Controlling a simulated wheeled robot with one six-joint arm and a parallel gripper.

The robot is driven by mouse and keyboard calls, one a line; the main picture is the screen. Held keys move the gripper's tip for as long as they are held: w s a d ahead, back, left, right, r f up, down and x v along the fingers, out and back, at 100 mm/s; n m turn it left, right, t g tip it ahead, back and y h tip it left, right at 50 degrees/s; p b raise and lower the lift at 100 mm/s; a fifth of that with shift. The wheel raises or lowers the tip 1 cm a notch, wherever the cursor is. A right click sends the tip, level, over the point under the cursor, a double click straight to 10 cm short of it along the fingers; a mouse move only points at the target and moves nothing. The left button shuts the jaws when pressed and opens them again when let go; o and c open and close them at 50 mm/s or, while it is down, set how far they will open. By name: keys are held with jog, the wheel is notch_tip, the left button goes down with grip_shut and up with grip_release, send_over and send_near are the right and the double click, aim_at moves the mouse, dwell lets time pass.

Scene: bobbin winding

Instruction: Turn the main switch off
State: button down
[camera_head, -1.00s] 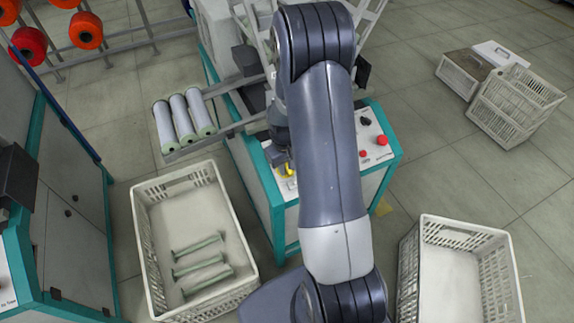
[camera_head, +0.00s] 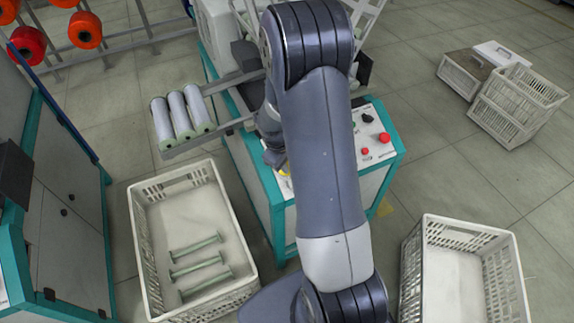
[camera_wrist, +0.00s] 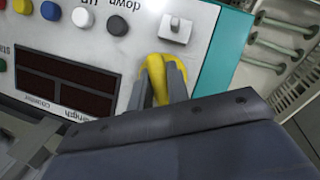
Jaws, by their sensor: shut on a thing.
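In the wrist view a yellow part (camera_wrist: 156,70), which appears to be the main switch's handle, sits on the light control panel close to its teal edge. My gripper (camera_wrist: 163,82) has its two grey fingers against the yellow part and is shut on it. The fingers hide some of it, so I cannot read its on or off position. In the head view only a small bit of yellow (camera_head: 285,171) shows beside my arm, at the panel's left side.
A small white switch (camera_wrist: 175,28) is close by on the panel, with several coloured buttons (camera_wrist: 83,17) and dark displays (camera_wrist: 65,88). In the head view a black knob (camera_head: 368,118) and red button (camera_head: 385,138) are right of my arm. Crates (camera_head: 140,235) stand on both sides.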

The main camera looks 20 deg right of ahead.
jog(key=c, duration=1.4)
grip_release()
jog(key=shift+o, duration=0.2)
jog(key=p+v, duration=0.1)
jog(key=v, duration=0.9)
jog(key=shift+r+p, duration=0.3)
jog(key=shift+r, duration=0.15)
jog(key=shift+f, duration=0.1)
jog(key=b+x, duration=0.1)
jog(key=x, duration=0.9)
jog(key=shift+f+b, duration=0.3)
jog(key=shift+m+p, duration=0.4)
jog(key=shift+m, duration=0.1)
